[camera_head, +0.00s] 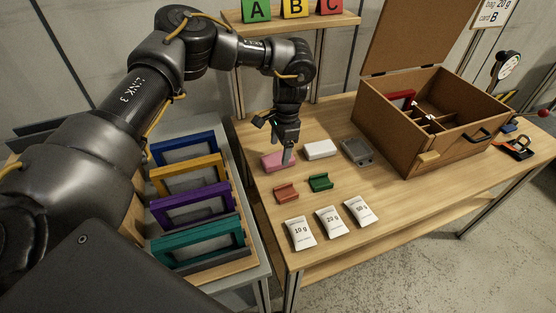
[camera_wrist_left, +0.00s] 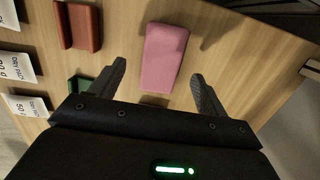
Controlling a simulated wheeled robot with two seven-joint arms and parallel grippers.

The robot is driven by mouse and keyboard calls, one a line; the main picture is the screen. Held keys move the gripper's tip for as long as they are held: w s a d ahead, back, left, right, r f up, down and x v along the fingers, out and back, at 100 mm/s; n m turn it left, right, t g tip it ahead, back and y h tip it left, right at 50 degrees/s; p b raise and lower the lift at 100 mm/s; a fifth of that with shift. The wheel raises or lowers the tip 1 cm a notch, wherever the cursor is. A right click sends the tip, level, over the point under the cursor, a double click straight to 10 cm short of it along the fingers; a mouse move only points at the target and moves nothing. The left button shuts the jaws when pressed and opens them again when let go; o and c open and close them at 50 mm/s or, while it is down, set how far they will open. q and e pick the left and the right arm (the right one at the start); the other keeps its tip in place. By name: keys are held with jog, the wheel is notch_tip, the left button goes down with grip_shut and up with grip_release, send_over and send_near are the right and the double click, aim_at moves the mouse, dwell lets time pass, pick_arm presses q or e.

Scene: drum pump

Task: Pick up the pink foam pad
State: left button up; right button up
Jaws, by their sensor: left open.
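The pink foam pad (camera_head: 272,161) lies flat on the wooden table near its left edge. It also shows in the left wrist view (camera_wrist_left: 164,56) as a pink block with rounded edges. My left gripper (camera_head: 287,158) points down at the pad and partly covers its right end in the head view. In the left wrist view the left gripper (camera_wrist_left: 160,82) is open, with one finger on each side of the pad's line and a gap to both. Nothing is held between the fingers. I cannot tell the exact height above the pad. My right gripper is not in view.
A white block (camera_head: 320,149) and a grey case (camera_head: 357,151) lie right of the pad. A red-brown block (camera_head: 286,194) and a green block (camera_head: 320,182) lie in front. Weighted bags (camera_head: 300,233) lie nearer. A brown box (camera_head: 398,128) stands right; coloured frames (camera_head: 190,204) stand left.

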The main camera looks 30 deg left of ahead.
aim_at(278, 157)
pick_arm(q)
jog(key=f, duration=0.3)
jog(key=shift+s+a+f, duration=0.1)
jog(key=shift+a+f, duration=0.15)
jog(key=c, duration=1.1)
